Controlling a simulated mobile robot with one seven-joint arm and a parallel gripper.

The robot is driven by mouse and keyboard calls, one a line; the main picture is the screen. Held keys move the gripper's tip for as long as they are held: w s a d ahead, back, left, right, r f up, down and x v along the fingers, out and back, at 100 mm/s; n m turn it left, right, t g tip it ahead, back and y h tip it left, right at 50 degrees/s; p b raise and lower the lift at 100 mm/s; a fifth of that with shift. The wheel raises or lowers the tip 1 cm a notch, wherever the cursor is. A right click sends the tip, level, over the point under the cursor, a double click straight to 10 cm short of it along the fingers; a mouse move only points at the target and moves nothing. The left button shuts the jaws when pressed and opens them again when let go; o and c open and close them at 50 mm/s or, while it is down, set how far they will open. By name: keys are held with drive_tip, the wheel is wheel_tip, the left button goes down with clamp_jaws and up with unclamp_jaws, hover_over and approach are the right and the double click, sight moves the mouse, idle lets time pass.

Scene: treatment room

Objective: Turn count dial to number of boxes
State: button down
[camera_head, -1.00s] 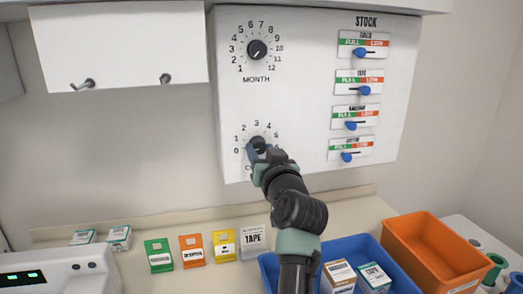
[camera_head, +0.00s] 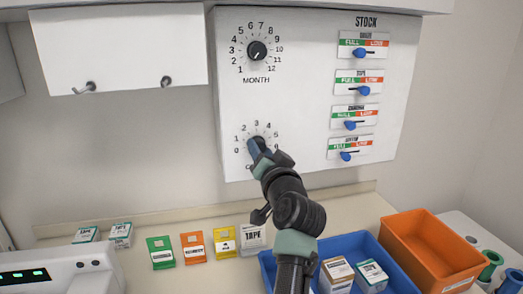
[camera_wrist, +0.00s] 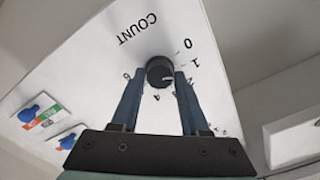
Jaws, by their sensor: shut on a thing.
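The count dial (camera_head: 259,141) is a black knob low on the white wall panel, ringed by numbers. My gripper (camera_head: 259,148) is at it and hides part of the knob and the label. In the wrist view my gripper's blue fingers (camera_wrist: 158,78) stand one on each side of the black count dial (camera_wrist: 159,69), shut on it. A small white mark shows on the knob near the 1 and 2 side; its exact number is hard to tell. On the counter are green (camera_head: 160,252), orange (camera_head: 194,247) and yellow (camera_head: 225,242) boxes and a white TAPE box (camera_head: 252,239).
Two white-green boxes (camera_head: 121,235) lie at the counter's left. A blue bin (camera_head: 268,268) holds a brown-white box (camera_head: 337,274) and a green-white box (camera_head: 371,274). An orange bin (camera_head: 412,232) stands right. Above are the month dial (camera_head: 257,51) and stock sliders (camera_head: 362,90).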

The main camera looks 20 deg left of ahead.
drive_tip(key=shift+c, duration=2)
unclamp_jaws()
drive_tip(key=shift+s+d, duration=0.1)
drive_tip(key=b+v, duration=0.2)
drive_tip(key=v, duration=1)
drive_tip(key=shift+s+d, duration=0.2)
drive_tip(key=shift+s, duration=0.1)
